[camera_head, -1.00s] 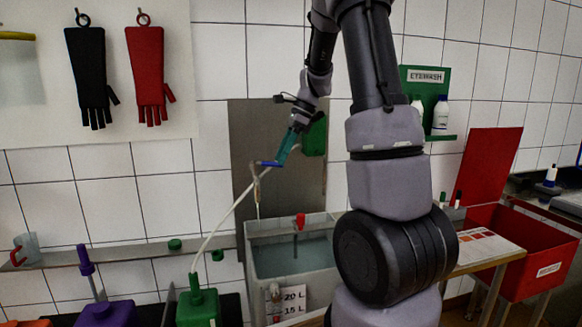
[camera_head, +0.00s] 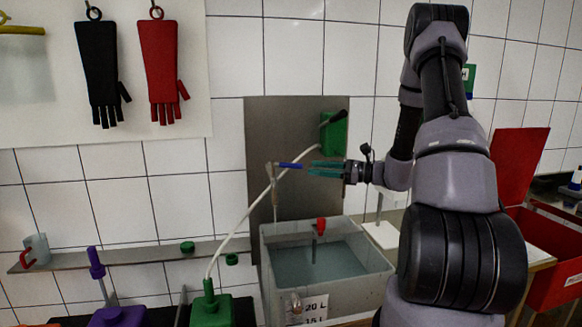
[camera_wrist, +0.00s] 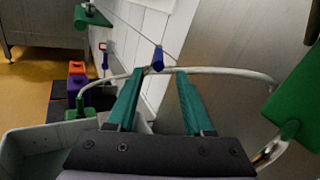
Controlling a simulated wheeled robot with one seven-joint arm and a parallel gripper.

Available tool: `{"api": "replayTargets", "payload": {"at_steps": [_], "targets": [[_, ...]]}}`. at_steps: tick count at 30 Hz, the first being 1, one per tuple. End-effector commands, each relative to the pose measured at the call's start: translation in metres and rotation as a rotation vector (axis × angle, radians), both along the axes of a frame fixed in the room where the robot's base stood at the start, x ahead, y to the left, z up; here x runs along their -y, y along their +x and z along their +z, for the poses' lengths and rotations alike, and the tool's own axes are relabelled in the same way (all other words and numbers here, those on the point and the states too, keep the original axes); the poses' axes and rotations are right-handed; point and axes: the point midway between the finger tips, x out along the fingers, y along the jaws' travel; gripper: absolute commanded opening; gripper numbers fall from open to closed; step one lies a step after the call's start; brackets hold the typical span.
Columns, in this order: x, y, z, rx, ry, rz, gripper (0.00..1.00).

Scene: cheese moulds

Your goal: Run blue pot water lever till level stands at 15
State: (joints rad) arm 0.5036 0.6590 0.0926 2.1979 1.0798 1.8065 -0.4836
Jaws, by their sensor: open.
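The blue lever (camera_head: 290,165) sticks out to the right from the tap over the grey tub (camera_head: 380,275). My gripper (camera_head: 310,168) points left from the right side, its teal fingers open at the lever's right end. In the wrist view the lever (camera_wrist: 157,60) shows just beyond and between my open fingertips (camera_wrist: 159,72); I cannot tell if they touch it. Greyish water (camera_head: 320,265) stands in the tub. A level plate (camera_head: 315,308) on the tub's front reads 20 L and 15 L; the water level against these marks cannot be read.
A red-handled fitting (camera_head: 320,227) stands in the tub. A pale hose runs behind the lever to the green container (camera_head: 211,310). A green box (camera_head: 335,133) hangs on the metal panel (camera_head: 260,125) close above my gripper. A red bin (camera_head: 555,270) stands right.

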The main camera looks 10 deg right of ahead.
Motion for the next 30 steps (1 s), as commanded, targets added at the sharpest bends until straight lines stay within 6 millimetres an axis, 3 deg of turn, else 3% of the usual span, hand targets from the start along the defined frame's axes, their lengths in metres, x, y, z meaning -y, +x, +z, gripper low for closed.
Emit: {"api": "replayTargets", "payload": {"at_steps": [9, 15, 27, 28, 30], "targets": [[-0.053, 0.029, 0.000, 0.001, -0.003, 0.007, 0.52], [-0.077, 0.042, 0.000, -0.001, -0.003, 0.005, 0.52], [-0.084, 0.047, 0.000, 0.000, -0.003, 0.004, 0.52], [-0.084, 0.047, 0.000, -0.001, -0.004, 0.003, 0.48], [-0.084, 0.047, 0.000, -0.001, -0.004, 0.003, 0.21]]}}
